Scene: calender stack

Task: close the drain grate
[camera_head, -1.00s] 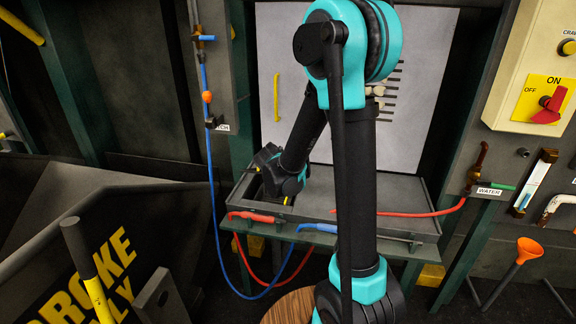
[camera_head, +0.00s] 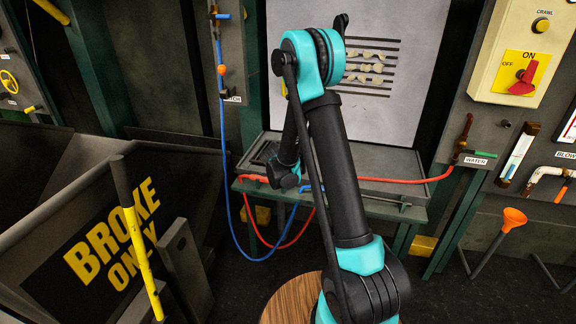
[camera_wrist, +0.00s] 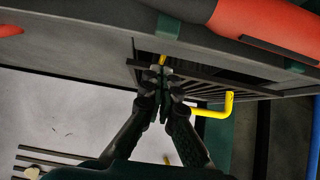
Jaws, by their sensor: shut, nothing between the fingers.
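The drain grate (camera_wrist: 215,76) shows in the wrist view as a dark slatted panel at one end of the grey tray. It also shows in part at the tray's left end in the head view (camera_head: 263,152). I cannot tell whether it lies fully flat. A small yellow piece (camera_wrist: 162,60) shows at the grate, just beyond my fingertips. My gripper (camera_wrist: 160,76) is shut and empty, its tips over or against the grate's edge; contact is unclear. In the head view my wrist hides the fingertips.
The tray (camera_head: 375,165) has a raised rim, with a red hose (camera_head: 410,181) across it. A white panel (camera_head: 400,110) with a yellow handle (camera_wrist: 222,106) stands behind. A blue hose (camera_head: 222,150) hangs at the left. The "BROKE ONLY" bin (camera_head: 110,240) stands at front left.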

